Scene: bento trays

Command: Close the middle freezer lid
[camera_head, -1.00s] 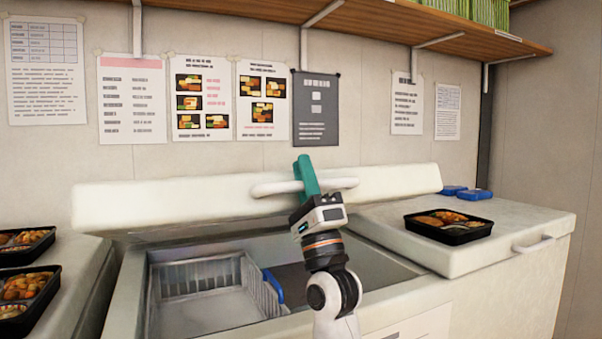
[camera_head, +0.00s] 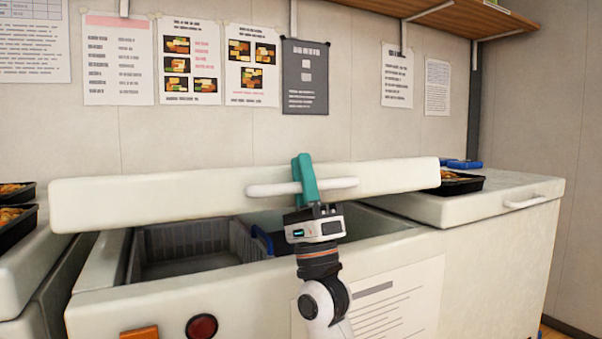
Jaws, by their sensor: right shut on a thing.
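The middle freezer lid (camera_head: 150,199) is a long white slab, tilted part-way down over the open middle freezer (camera_head: 250,300). A gap shows between the lid's front edge and the freezer's rim. A white bar handle (camera_head: 270,190) runs along the lid's front. My right gripper (camera_head: 305,180), with teal fingers, is shut on this handle. The left gripper is not in view.
Inside the freezer are a grey basket (camera_head: 185,245) and a blue edge (camera_head: 262,238). A closed white freezer (camera_head: 470,205) on the right carries a black bento tray (camera_head: 455,184). Black trays (camera_head: 12,230) stand at left.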

